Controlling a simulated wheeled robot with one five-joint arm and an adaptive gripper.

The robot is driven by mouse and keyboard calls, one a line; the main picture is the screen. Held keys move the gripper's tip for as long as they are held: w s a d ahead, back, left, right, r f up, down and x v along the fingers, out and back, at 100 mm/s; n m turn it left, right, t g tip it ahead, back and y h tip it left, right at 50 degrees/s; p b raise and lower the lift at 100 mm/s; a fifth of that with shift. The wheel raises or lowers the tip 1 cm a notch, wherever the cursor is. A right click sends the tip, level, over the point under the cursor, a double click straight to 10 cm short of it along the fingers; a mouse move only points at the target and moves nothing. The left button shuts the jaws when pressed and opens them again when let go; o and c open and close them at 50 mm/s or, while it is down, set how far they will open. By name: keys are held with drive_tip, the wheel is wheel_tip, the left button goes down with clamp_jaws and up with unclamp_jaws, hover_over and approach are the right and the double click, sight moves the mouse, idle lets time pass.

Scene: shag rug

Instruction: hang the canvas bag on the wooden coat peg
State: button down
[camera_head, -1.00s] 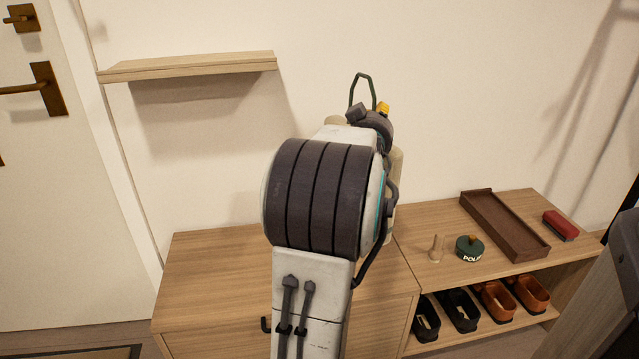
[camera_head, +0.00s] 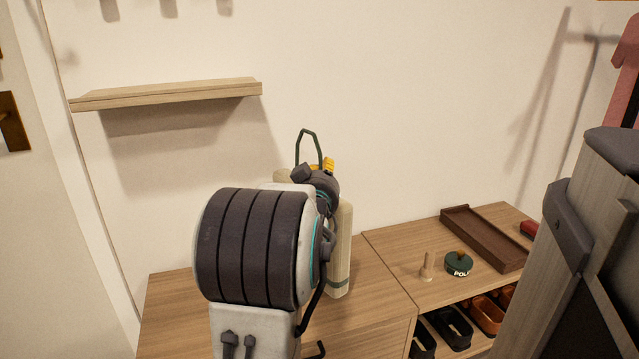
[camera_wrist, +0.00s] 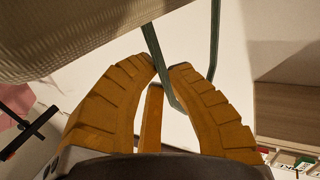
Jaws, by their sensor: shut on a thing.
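The canvas bag (camera_head: 342,245) is beige with a green stripe near its bottom and a dark green handle (camera_head: 308,142). It hangs mostly hidden behind my arm in the head view, in front of the wall and the low cabinet. My gripper (camera_head: 328,165) shows only its yellow fingertips there. In the wrist view my gripper (camera_wrist: 165,78) is closed around the green handle (camera_wrist: 158,60), and the bag's woven cloth (camera_wrist: 75,35) fills the upper left. No coat peg is clearly seen; several dark shapes, apparently shadows, show at the wall's top edge.
A wooden shelf (camera_head: 170,94) juts from the wall at left. The low cabinet (camera_head: 175,310) bears a small wooden peg-like piece (camera_head: 427,267), a green polish tin (camera_head: 458,263) and a brown tray (camera_head: 487,238). Shoes stand below. The wall between shelf and right side is bare.

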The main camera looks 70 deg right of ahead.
drive_tip(key=shift+f+b, duration=0.4)
drive_tip(key=shift+f, duration=0.8)
drive_tip(key=c, duration=1.3)
unclamp_jaws()
drive_tip(key=shift+f, duration=0.1)
drive_tip(key=shift+s+a+r, duration=0.15)
drive_tip(key=shift+a+r, duration=0.05)
drive_tip(key=shift+a, duration=0.3)
drive_tip(key=shift+p+v, duration=0.4)
drive_tip(key=shift+v, duration=5.05)
